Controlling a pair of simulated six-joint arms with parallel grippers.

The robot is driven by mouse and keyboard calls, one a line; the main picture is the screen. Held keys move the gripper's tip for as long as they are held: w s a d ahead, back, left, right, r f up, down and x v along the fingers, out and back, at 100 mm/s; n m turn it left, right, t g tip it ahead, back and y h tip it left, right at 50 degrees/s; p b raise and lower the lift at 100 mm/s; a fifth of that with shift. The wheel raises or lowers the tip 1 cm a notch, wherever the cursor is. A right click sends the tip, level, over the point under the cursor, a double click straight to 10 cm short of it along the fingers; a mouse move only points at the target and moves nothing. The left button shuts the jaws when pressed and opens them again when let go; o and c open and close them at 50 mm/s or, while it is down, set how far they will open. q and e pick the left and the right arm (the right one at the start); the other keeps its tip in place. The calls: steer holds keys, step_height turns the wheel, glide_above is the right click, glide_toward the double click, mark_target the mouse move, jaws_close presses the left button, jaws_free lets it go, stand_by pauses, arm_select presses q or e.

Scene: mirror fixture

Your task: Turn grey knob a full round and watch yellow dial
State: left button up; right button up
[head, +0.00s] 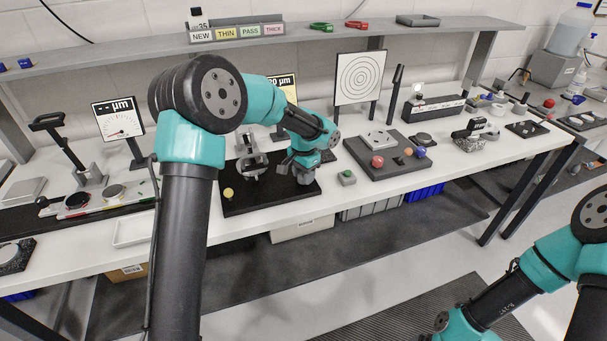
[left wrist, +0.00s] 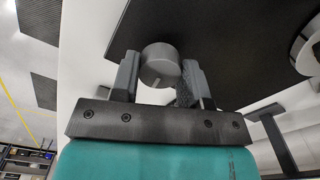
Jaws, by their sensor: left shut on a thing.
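The grey knob (left wrist: 160,62) is a short round cylinder with a pale mark line, seen in the left wrist view between the two fingers of my left gripper (left wrist: 159,70). The fingers are shut on its sides. In the head view my left gripper (head: 304,180) is at the right part of the black base board (head: 262,202), beside the mirror fixture (head: 251,163), and the knob is hidden there. A yellow-faced dial (head: 287,82) stands behind my left arm, which covers much of it, so its reading cannot be made out. My right gripper is out of view.
A small yellow round piece (head: 228,194) sits on the board's front left. A white-faced dial (head: 119,119) stands left. A grey tray (head: 390,157) with coloured balls and a small grey block with a green top (head: 347,178) are to the right. A shelf (head: 300,36) runs behind.

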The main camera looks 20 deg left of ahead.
arm_select(q)
steer(key=n, duration=0.4)
steer(key=shift+n, duration=0.3)
steer(key=n, duration=0.4)
steer(key=shift+n, duration=0.4)
steer(key=o, duration=0.9)
step_height(320, 180, up, 17)
steer(key=shift+r, duration=0.2)
stand_by(0.4)
